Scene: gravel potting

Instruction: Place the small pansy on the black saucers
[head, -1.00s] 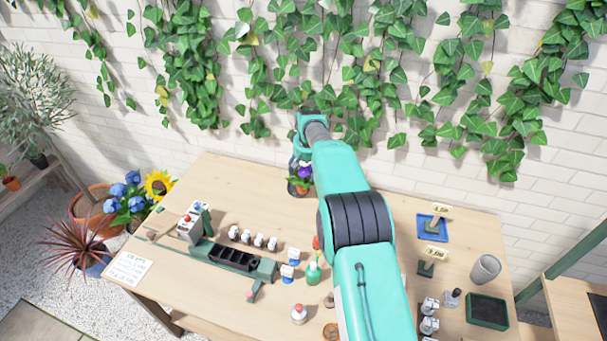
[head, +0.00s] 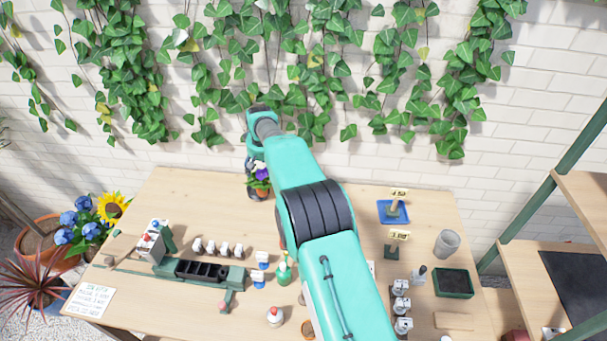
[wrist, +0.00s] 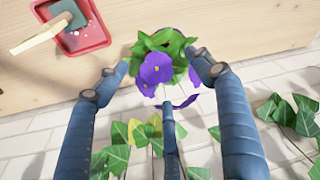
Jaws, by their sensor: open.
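The small pansy (head: 262,174), purple flowers over green leaves in an orange-brown pot, stands at the back of the table by the wall. In the wrist view the pansy (wrist: 157,69) fills the space between the fingers of my gripper (wrist: 161,76). The fingers are spread, one on each side of the plant and one below it in the picture. I cannot tell whether they touch it. In the head view my gripper (head: 254,181) is dark and partly hidden beside the pansy. I cannot make out the black saucers in either view.
A blue tray (head: 381,217) and a grey cup (head: 447,243) stand right. A green-and-black rack (head: 238,276), small bottles and a dark planter (head: 453,283) stand nearer. Ivy (head: 430,90) hangs on the wall behind.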

